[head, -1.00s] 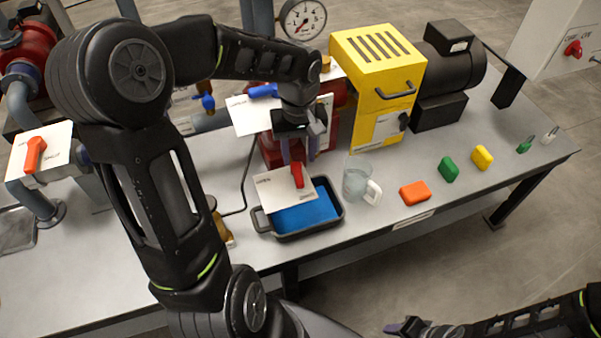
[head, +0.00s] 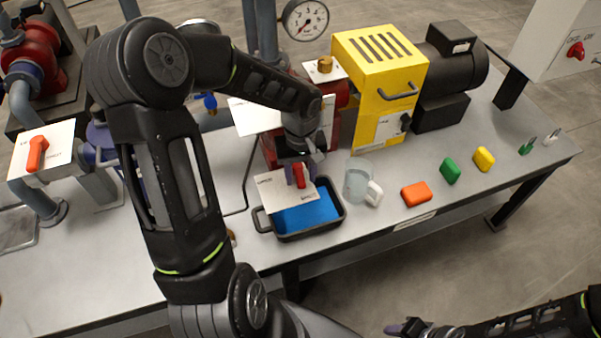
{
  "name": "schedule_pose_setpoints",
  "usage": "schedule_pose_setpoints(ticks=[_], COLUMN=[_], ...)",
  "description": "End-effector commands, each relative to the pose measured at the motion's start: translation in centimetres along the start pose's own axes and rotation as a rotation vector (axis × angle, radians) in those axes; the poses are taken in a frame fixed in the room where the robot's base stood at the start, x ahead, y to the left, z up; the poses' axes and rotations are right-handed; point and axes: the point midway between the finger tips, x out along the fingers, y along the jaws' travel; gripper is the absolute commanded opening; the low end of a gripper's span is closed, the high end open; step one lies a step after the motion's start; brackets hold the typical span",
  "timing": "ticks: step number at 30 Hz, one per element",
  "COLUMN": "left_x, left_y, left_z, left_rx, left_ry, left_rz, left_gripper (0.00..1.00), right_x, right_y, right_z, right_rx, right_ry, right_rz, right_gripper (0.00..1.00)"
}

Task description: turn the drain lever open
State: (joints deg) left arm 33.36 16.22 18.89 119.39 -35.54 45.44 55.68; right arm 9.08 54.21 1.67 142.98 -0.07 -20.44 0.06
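The drain lever (head: 299,176) is a small red handle on a white labelled plate (head: 284,194), above a blue-bottomed tray. My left gripper (head: 301,170) points down at it. Its purple fingertips are at the lever, one on each side as seen from here. I cannot tell whether they press on it. The lever's upper part is hidden by the gripper. My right gripper (head: 405,328) is at the bottom edge, away from the bench, only partly in view. Its opening cannot be made out.
The dark tray (head: 338,213) sits under the plate, with a clear jug (head: 358,182) beside it. Orange (head: 416,194), green (head: 450,171) and yellow (head: 484,158) blocks lie to the right. A yellow machine (head: 378,65) stands behind. An orange lever (head: 37,153) is at left.

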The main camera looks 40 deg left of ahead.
Motion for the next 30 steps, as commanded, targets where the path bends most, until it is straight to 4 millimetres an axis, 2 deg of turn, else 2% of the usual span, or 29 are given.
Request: schedule_pose_setpoints(ticks=[2,15,30], left_x=[-0.02,-0.04,-0.06], left_y=[0.00,0.00,-0.05], left_z=[0.00,-0.01,-0.02], left_rx=[0.000,0.000,0.012], left_ry=[0.000,0.000,0.001], left_rz=[0.000,0.000,0.000], left_gripper=[0.36,0.00,0.00], right_x=[0.00,0.00,0.00], right_y=[0.00,0.00,0.00], right_z=[0.00,0.00,0.00], right_rx=[0.000,0.000,0.000], right_ry=[0.000,0.000,0.000], right_rz=[0.000,0.000,0.000], right_gripper=[0.36,0.36,0.36])
